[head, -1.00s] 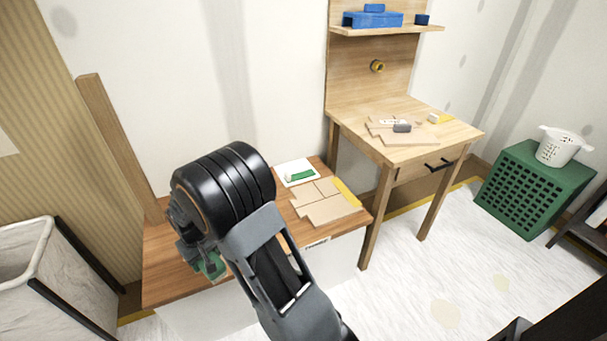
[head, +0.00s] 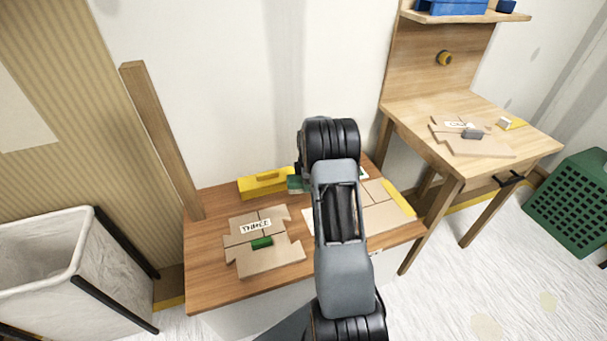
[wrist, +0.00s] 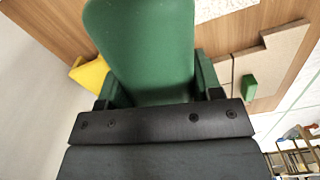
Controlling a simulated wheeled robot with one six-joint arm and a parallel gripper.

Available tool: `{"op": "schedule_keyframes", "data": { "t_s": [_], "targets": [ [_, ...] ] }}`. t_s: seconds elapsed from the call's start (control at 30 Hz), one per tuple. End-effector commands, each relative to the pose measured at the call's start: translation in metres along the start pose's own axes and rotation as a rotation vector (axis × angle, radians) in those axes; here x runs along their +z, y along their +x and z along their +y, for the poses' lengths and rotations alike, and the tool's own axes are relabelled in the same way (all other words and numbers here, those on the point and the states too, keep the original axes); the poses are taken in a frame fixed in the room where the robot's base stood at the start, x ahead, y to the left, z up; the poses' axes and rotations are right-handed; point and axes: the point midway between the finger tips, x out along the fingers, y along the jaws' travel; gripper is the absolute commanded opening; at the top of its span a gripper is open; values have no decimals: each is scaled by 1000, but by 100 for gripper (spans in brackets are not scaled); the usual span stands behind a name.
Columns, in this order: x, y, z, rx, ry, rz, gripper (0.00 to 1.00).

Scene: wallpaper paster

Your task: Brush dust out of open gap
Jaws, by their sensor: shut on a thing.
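My gripper (wrist: 158,98) is shut on a broad green piece (wrist: 145,45), which looks like a brush handle. It fills the middle of the wrist view, and no bristles show. In the head view my arm hides most of the gripper, and a bit of green (head: 296,183) shows left of the wrist. A tan panel board (head: 270,262) with dark seams between its pieces lies on the low wooden table's left part. It bears a white lettered label (head: 255,227) and a small green block (head: 262,242). No dust can be made out, and I cannot tell which seam is the open gap.
A yellow box (head: 262,185) stands behind the board. Another tan board (head: 385,212) with a yellow strip lies right of my arm. A wooden post (head: 160,140) rises at the table's back left corner. A white bin stands left and a taller wooden desk (head: 540,146) right.

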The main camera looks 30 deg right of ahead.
Motion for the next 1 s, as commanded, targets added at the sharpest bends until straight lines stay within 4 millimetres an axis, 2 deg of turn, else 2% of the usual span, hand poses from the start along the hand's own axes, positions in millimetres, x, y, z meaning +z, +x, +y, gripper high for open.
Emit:
{"op": "schedule_keyframes", "data": {
  "t_s": [0.6, 1.0],
  "targets": [
    [6, 0, 3, 1, -44, 1, 35],
    [7, 33, 2, 0, -41, 1, 35]
  ]
}}
